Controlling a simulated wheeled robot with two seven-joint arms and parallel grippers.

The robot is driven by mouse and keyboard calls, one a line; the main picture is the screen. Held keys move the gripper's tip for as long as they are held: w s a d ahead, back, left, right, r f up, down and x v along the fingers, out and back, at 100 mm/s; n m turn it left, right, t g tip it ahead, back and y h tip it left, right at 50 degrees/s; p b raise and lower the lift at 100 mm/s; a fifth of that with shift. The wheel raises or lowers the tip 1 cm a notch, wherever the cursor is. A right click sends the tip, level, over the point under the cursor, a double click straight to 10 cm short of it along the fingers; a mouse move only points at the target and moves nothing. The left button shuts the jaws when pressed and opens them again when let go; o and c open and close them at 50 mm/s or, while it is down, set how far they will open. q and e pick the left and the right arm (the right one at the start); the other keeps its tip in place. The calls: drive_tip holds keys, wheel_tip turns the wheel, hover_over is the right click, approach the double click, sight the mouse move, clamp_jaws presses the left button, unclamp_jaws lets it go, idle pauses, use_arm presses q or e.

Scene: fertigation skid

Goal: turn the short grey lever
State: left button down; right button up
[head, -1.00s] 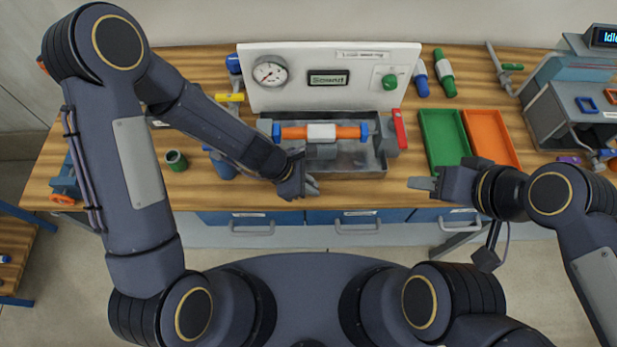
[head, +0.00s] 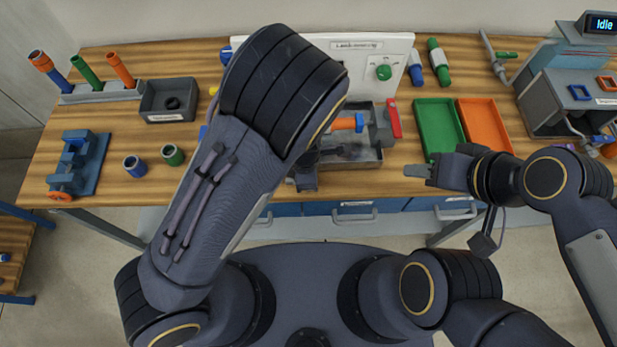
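The test rig's white panel (head: 395,58) stands at the back of the bench, with a grey metal tray (head: 350,180) in front of it. In the tray, part of an orange pipe (head: 343,124) with a blue fitting and a grey block (head: 381,130) shows. A red lever (head: 393,118) stands at its right end. I cannot pick out the short grey lever; my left arm covers the rig's left half. My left gripper (head: 305,182) is at the tray's front left, mostly hidden behind my arm. My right gripper (head: 416,171) hangs right of the tray, apart from it, its finger gap unclear.
A green tray (head: 439,103) and an orange tray (head: 481,103) lie right of the rig. A grey machine (head: 570,110) stands at the far right. At left are a dark bin (head: 168,115), a blue vise (head: 76,165) and two small cups. The front left bench is mostly clear.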

idle(0.4)
use_arm(q)
drive_tip(key=c, duration=1.5)
unclamp_jaws()
drive_tip(key=r, duration=0.7)
drive_tip(key=shift+a+r, duration=0.25)
drive_tip(key=shift+r, duration=0.1)
